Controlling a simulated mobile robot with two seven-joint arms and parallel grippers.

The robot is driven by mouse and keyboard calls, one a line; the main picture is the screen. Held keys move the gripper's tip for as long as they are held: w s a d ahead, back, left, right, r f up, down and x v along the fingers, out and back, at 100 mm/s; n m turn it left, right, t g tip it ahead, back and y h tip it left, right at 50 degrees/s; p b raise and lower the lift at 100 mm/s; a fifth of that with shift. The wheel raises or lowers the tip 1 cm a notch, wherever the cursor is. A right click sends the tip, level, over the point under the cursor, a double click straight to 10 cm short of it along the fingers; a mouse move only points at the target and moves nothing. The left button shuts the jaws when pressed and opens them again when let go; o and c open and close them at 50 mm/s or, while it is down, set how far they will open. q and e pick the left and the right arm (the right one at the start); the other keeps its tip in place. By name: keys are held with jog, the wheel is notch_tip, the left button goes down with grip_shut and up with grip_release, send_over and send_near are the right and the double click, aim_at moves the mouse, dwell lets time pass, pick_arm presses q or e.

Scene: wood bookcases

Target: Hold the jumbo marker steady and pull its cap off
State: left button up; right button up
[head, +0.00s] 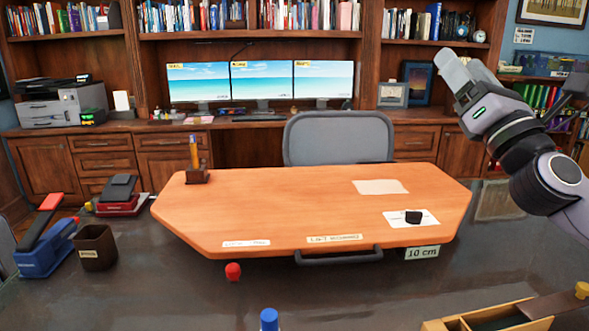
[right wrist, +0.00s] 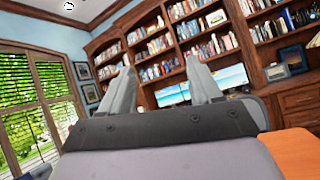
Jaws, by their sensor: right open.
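My right gripper (head: 455,66) is raised at the upper right of the head view, well above the desk and far from the small items on it. In the right wrist view my right gripper (right wrist: 164,70) has its two grey fingers apart with nothing between them. A blue-topped upright item (head: 269,319) is cut off by the bottom edge. A red-topped item (head: 233,271) stands behind it on the dark desk. A slim blue and orange item (head: 194,150) stands in a wooden holder (head: 197,177). I cannot tell which is the jumbo marker. My left gripper is out of view.
A brown cup (head: 96,247) and blue stapler-like item (head: 45,245) are left. A wooden tray (head: 500,316) is front right. The front middle desk has free room.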

jog(key=s+a+f+n+g, duration=0.1)
jog(key=a+f+g, duration=0.1)
jog(key=a+f, duration=0.7)
jog(key=s+a+f+g, duration=0.15)
jog(key=a+f, duration=0.45)
jog(key=f, duration=0.6)
jog(key=s+a+f+g, duration=0.2)
jog(key=s+a+f, duration=0.2)
jog(key=s+f, duration=0.1)
jog(key=s+a+f+n+g+h, duration=0.1)
jog(key=s+a+f+g, duration=0.2)
jog(key=s+a+f, duration=0.2)
jog(key=s+a+f+g+h, duration=0.1)
jog(key=s+a+f+g, duration=0.2)
jog(key=f, duration=0.5)
jog(key=shift+s+a+n, duration=0.3)
jog(key=shift+s+a, duration=0.45)
jog(key=shift+s, duration=0.3)
jog(key=x, duration=1.2)
jog(key=shift+d, duration=0.2)
jog(key=c, duration=1)
